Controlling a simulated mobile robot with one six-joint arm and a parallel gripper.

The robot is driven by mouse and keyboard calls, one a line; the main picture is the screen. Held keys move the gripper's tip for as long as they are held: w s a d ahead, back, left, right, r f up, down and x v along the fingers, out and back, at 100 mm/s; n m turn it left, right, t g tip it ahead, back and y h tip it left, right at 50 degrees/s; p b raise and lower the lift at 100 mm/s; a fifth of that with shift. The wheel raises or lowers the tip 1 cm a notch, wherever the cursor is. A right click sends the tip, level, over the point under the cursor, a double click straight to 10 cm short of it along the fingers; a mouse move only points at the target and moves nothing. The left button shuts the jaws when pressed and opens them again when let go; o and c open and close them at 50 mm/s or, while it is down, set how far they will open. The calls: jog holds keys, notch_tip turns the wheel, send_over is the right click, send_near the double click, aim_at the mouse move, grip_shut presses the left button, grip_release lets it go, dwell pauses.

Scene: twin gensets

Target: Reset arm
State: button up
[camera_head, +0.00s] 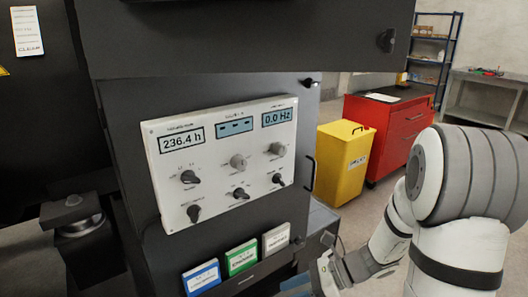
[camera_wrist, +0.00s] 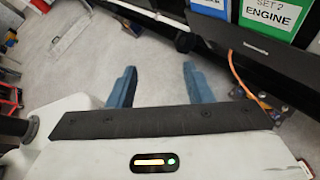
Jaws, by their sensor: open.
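My gripper (camera_wrist: 160,90) is open and empty in the wrist view, its two blue fingers spread apart over the grey floor. In the head view my gripper (camera_head: 325,277) is low, right of the cabinet's binder shelf and partly cut off by the bottom edge. My white and grey arm fills the right side of the head view. The control panel (camera_head: 225,158) is on the dark cabinet, with displays reading 236.4 h and 0.0 Hz and several knobs.
Blue, green (camera_head: 241,257) and white binders stand in a shelf below the panel. A yellow bin (camera_head: 341,165) and a red tool cabinet (camera_head: 385,130) stand behind. A grey workbench (camera_head: 485,95) is at the back right. An orange cable (camera_wrist: 240,80) hangs near the shelf in the wrist view.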

jog(key=s+d+r+n+t+h+p, duration=0.1)
jog(key=s+d+r+n+h+p, duration=0.2)
jog(key=r+n+h, duration=0.3)
jog(key=s+d+r+n+t+h+p, duration=0.2)
jog(key=s+d+r+n+h, duration=0.3)
jog(key=r+n, duration=0.4)
jog(key=shift+s+d+r+n+h+p, duration=0.25)
jog(key=shift+d+n+h+p, duration=0.4)
jog(key=shift+n, duration=2.55)
jog(key=shift+a, duration=0.25)
